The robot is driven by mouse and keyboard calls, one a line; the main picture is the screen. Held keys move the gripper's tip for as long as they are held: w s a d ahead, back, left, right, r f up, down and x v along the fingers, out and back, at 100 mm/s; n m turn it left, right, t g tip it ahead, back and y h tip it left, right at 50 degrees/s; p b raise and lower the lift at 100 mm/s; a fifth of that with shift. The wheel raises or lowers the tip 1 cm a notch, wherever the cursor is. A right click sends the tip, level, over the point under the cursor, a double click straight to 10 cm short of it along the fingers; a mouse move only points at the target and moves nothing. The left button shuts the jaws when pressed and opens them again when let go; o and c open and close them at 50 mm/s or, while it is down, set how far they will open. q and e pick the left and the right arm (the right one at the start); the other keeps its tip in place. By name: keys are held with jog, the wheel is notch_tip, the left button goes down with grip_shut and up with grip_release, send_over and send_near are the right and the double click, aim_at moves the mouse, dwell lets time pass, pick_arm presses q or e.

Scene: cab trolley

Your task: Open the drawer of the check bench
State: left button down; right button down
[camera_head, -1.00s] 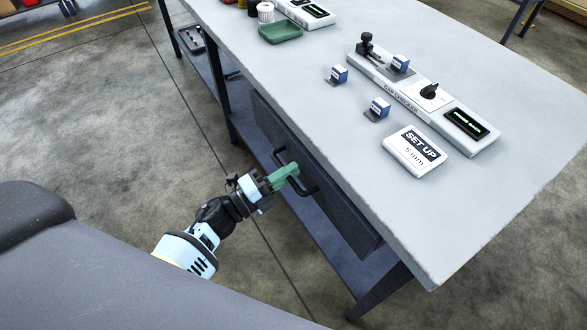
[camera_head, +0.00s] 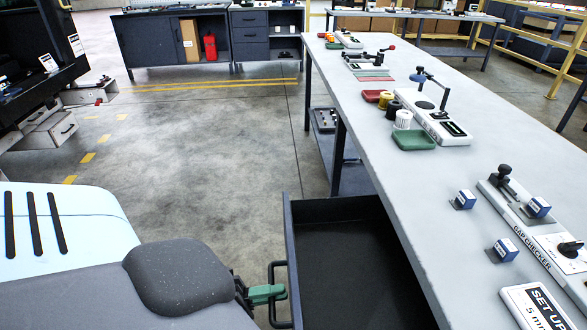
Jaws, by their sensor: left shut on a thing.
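The check bench (camera_head: 405,195) has a light grey top and runs from front right to back. Its dark drawer (camera_head: 350,272) is pulled out to the left and stands open, and its visible inside looks empty. The drawer's black bar handle (camera_head: 274,278) is on its left front. My left gripper (camera_head: 268,293), with green fingers, is shut on the handle, low in the picture. Much of the gripper's arm is hidden behind my own body. My right gripper is not in view.
On the bench top are a gap checker (camera_head: 535,232), small blue-and-white blocks (camera_head: 506,249), a "SET UP 5 mm" sign (camera_head: 538,306) and a green tray (camera_head: 414,140). Open floor (camera_head: 215,165) lies left of the bench. Dark cabinets (camera_head: 175,42) stand at the back.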

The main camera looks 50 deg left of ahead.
pick_arm(q)
jog(key=shift+s+a, duration=0.2)
jog(key=c, duration=1.8)
grip_release()
jog(key=b+v, duration=0.1)
jog(key=v, duration=0.6)
jog(key=shift+s+a, duration=0.25)
jog(key=shift+s, duration=0.1)
